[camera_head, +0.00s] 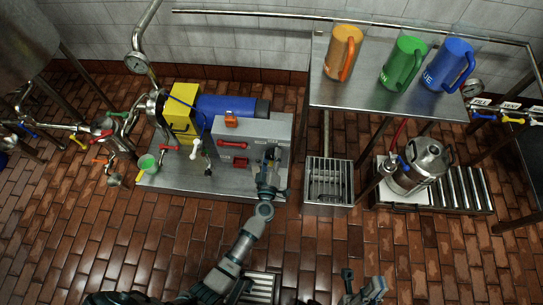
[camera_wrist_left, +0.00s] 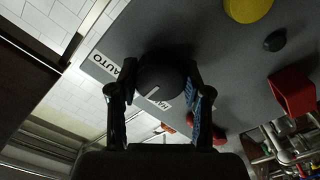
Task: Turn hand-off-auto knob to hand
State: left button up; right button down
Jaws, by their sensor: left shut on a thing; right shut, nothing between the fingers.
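The hand-off-auto knob (camera_wrist_left: 162,72) is round and black with a white pointer line, on the grey control panel (camera_head: 250,128). In the left wrist view, the line points to the lower left, between the AUTO label (camera_wrist_left: 112,66) and a partly hidden label starting "HA" (camera_wrist_left: 162,102). My left gripper (camera_wrist_left: 160,80) is shut on the knob, one finger on each side. In the head view my left gripper (camera_head: 270,160) is at the panel's right part and hides the knob. My right gripper (camera_head: 363,287) is shut and empty at the bottom, away from the panel.
A red handle (camera_head: 232,143) and red block (camera_head: 240,162) are left of my left gripper. A blue motor (camera_head: 225,105) and yellow housing (camera_head: 182,112) stand behind the panel. A table (camera_head: 380,90) with three mugs is to the right.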

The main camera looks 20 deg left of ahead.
pick_arm(q)
jog(key=shift+a+r+n, duration=0.25)
jog(key=shift+n, duration=0.55)
jog(key=n, duration=0.2)
jog(key=shift+f+n, duration=0.1)
jog(key=shift+n, duration=0.2)
jog(key=n, duration=0.3)
jog(key=shift+f+n, duration=0.2)
jog(key=shift+n, duration=0.1)
jog(key=shift+s+a+n, duration=0.1)
jog(key=shift+n, duration=0.4)
jog(key=shift+f, duration=0.1)
jog(key=o, duration=0.9)
jog(key=shift+c, duration=0.2)
jog(key=o, duration=0.3)
